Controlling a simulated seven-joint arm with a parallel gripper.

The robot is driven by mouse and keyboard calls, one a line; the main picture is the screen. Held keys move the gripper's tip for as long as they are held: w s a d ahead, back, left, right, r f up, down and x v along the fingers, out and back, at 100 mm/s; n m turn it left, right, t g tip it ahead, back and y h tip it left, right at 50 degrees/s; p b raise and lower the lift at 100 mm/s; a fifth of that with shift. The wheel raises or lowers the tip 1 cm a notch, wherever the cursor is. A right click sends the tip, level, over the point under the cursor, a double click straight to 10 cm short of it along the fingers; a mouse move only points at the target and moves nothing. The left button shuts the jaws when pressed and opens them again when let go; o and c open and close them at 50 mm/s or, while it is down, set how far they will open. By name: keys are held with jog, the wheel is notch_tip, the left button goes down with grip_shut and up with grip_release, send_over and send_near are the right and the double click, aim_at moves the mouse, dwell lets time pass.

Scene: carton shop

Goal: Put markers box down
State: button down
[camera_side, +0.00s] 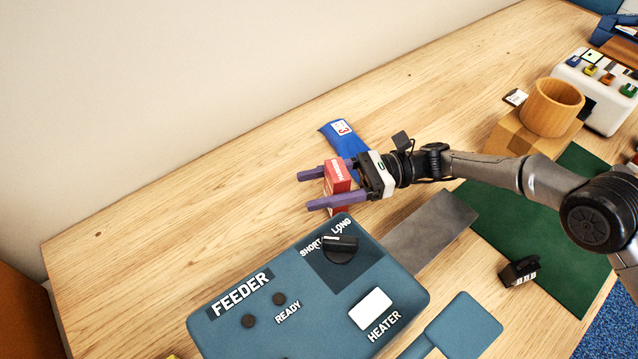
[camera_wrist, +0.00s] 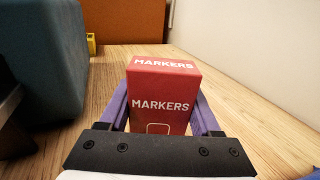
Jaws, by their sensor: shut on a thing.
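The markers box (camera_side: 337,180) is a small red carton with white lettering. My gripper (camera_side: 314,191) has its two purple fingers on either side of it and is shut on it. In the wrist view the markers box (camera_wrist: 163,98) stands upright between the fingers, its "MARKERS" front and top facing the camera. Its lower part is hidden behind my gripper's black palm edge. I cannot tell whether its bottom touches the wooden table (camera_side: 180,230).
The blue feeder panel (camera_side: 235,325) lies close by, below my gripper in the side view. A blue pouch marked 3 (camera_side: 332,135) lies behind. A grey plate (camera_side: 432,232) is beside the panel. A wooden cup (camera_side: 552,108) stands right. The table to the left is clear.

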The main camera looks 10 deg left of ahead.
jog(key=shift+c, duration=0.5)
grip_release()
jog(key=shift+w+d+r, duration=0.1)
jog(key=shift+d, duration=0.1)
jog(key=shift+v, duration=3.55)
jog(key=shift+r, duration=0.1)
